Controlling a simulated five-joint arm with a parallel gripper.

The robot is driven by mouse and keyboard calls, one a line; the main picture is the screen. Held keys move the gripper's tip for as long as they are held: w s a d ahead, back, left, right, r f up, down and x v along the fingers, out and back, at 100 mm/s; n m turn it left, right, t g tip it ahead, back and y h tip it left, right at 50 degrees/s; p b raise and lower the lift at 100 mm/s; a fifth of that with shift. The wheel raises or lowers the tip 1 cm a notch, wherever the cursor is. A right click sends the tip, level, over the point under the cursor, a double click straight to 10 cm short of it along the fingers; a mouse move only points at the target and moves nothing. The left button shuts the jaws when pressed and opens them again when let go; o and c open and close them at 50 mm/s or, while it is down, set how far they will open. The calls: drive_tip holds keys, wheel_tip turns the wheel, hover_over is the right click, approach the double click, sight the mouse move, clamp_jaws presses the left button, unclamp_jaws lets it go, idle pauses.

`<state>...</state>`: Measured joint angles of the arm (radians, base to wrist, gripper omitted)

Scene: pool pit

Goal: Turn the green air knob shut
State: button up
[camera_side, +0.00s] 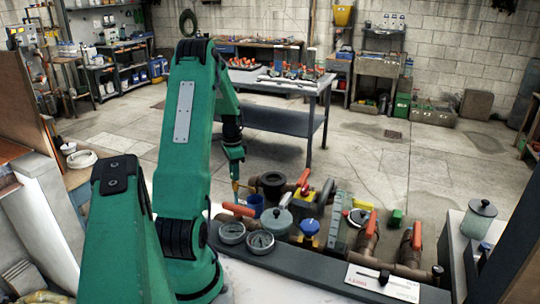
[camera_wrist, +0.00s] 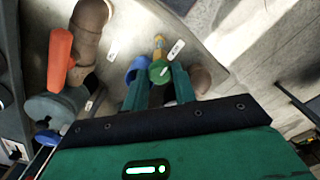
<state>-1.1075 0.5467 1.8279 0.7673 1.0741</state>
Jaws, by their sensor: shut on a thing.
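The green air knob (camera_wrist: 160,71) is round with a pale pointer mark, seen in the wrist view between my fingertips. My gripper (camera_wrist: 158,80) has one finger on each side of it and is shut on it. A yellow brass fitting (camera_wrist: 158,42) extends beyond the knob, and a white label (camera_wrist: 176,50) lies beside it. The knob cannot be made out there. I cannot tell how far it is turned.
Open floor (camera_side: 375,160) lies behind.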

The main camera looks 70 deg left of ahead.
drive_tip(key=shift+r+m, duration=0.1)
drive_tip(key=shift+m, duration=0.2)
drive_tip(key=o, duration=1)
drive_tip(key=shift+r, duration=3.85)
